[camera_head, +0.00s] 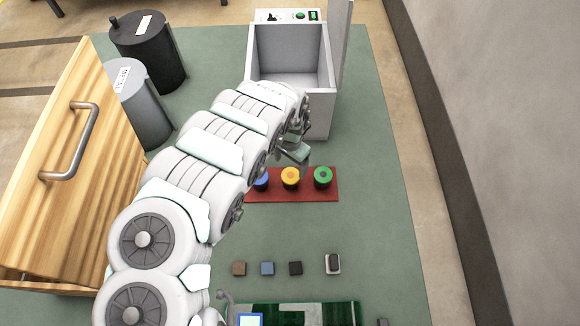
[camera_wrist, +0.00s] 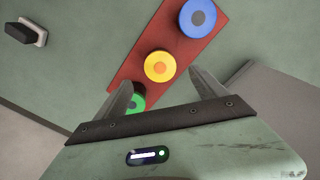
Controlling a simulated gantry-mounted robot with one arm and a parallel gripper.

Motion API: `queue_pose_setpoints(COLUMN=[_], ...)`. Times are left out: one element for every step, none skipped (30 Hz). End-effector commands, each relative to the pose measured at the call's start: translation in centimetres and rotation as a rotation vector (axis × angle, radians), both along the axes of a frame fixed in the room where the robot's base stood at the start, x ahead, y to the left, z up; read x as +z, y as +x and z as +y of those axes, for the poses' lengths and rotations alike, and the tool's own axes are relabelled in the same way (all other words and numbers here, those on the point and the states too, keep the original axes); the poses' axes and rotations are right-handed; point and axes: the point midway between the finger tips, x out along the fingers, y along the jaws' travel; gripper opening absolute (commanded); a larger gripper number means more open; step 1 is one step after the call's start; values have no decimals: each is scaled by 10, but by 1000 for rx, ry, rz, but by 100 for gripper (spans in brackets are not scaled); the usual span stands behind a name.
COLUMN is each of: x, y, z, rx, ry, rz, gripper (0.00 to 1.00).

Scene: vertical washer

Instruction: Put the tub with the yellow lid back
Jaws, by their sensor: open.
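The tub with the yellow lid (camera_head: 290,175) stands upright on a red tray (camera_head: 307,194), between a blue-lidded tub (camera_head: 262,182) and a green-lidded tub (camera_head: 322,176). In the wrist view the yellow lid (camera_wrist: 160,66) lies just beyond and between my fingertips, with the blue lid (camera_wrist: 199,18) above it and the green lid (camera_wrist: 137,101) partly hidden by a finger. My gripper (camera_head: 296,153) is open and empty, a little behind the tray in the head view. My arm partly covers the blue-lidded tub.
An open white top-loading washer (camera_head: 319,118) with its lid raised stands behind the tray. Dark and grey cylindrical bins (camera_head: 148,52) stand at left beside a wooden cabinet (camera_head: 50,190). Small blocks (camera_head: 267,268) and a green board (camera_head: 338,312) lie in front.

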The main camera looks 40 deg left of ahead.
Motion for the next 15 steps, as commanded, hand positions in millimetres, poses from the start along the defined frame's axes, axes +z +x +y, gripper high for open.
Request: queue_pose_setpoints(x=[13,17,21,24,26,29,30,30,31,31,30,30,30,30,30], y=[-1,-1,0,0,0,1,1,1,1,1,1,1,1,1,1], z=[1,1,1,1,1,1,1,1,0,0,0,0,0,0,0], rx=[1,1,1,0,0,0,0,1,1,1,1,1,1,1,0], ry=[2,2,1,2,2,2,1,1,1,0,0,0,0,0,-1], rz=[2,1,0,0,-1,-2,-2,-2,-2,-2,-2,-2,-1,-1,-3], gripper=[81,81,81,81,81,81,81,81,81,81,81,81,81,81,81])
